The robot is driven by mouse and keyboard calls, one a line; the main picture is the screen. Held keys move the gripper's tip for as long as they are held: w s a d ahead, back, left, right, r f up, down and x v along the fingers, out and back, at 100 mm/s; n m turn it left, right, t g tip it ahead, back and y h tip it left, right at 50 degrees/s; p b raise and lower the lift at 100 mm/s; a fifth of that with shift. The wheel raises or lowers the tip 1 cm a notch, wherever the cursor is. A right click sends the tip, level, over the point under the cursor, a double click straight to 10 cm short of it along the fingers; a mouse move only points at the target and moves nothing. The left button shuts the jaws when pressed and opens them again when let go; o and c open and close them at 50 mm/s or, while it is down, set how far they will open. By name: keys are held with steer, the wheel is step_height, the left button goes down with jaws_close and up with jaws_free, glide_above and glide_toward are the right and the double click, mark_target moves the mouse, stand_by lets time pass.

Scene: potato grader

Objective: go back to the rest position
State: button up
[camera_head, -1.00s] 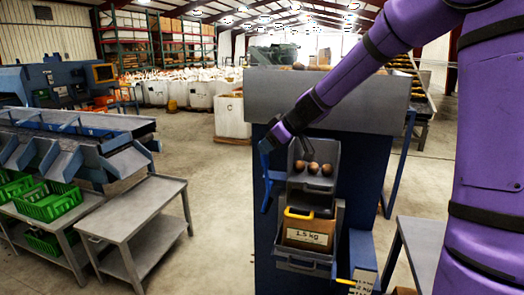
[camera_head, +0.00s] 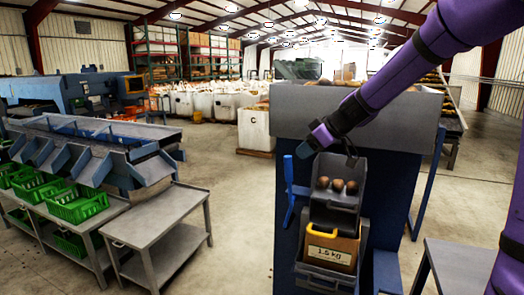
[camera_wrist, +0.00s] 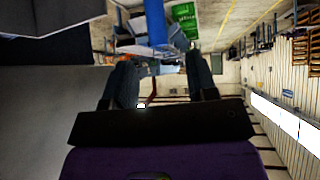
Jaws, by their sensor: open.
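My gripper (camera_head: 304,150) is at the end of my purple arm, in front of the blue grader stand and just up and left of a small grey weighing bin. In the wrist view my gripper (camera_wrist: 160,82) shows two dark fingers held well apart, with nothing between them. The grey bin (camera_head: 322,212) holds three brown potatoes (camera_head: 337,185) and is apart from my gripper. No rest position is marked in view.
Below the bin, a crate (camera_head: 318,279) holds a box labelled 1.5 kg (camera_head: 333,248). A blue lever (camera_head: 290,190) stands left of the bin. A grey table (camera_head: 160,245) and green baskets (camera_head: 77,207) are at left. Open floor lies between.

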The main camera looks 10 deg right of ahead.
steer(key=s+r+m+h, duration=0.1)
steer(key=s+m+h, duration=0.1)
steer(key=s, duration=0.9)
steer(key=s+r+m+g+h, duration=0.1)
steer(key=s+m, duration=0.3)
steer(key=s, duration=0.8)
steer(key=s+r+m+h, duration=0.2)
steer(key=s+h, duration=0.1)
steer(key=s, duration=0.8)
steer(key=shift+s+r+m+g, duration=0.2)
steer(key=shift+s+m+g, duration=0.1)
steer(key=shift+s+m, duration=0.1)
